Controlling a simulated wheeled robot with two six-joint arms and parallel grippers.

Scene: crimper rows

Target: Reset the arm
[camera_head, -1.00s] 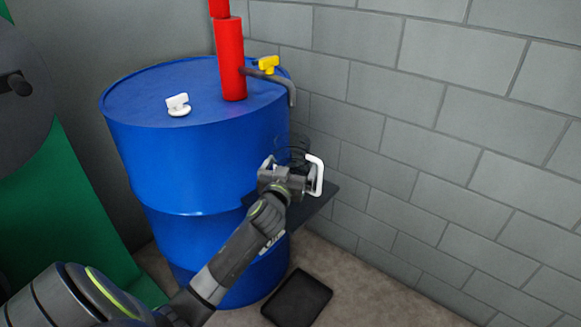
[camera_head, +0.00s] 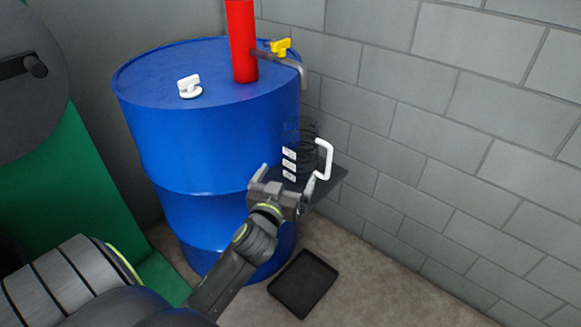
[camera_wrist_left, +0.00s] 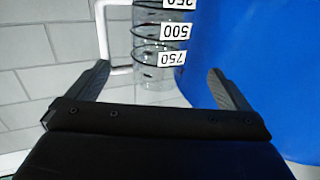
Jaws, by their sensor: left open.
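My left gripper (camera_head: 290,180) is open and empty, in front of a clear measuring jug (camera_head: 306,152) with a white handle, dark rings and white number labels. The jug stands on a dark shelf (camera_head: 330,182) at the right side of the blue drum. In the left wrist view, the spread fingers of my left gripper (camera_wrist_left: 160,78) have the clear jug (camera_wrist_left: 158,52) beyond them, its labels reading 500 and 750. The jug appears apart from the fingers. My right gripper is not in view.
The blue drum (camera_head: 215,130) carries a red pump (camera_head: 243,45), a spout with a yellow tap (camera_head: 281,46) and a white cap (camera_head: 189,86). A black tray (camera_head: 303,284) lies on the floor. A grey block wall (camera_head: 450,140) bounds the right; a green object (camera_head: 85,200) is at left.

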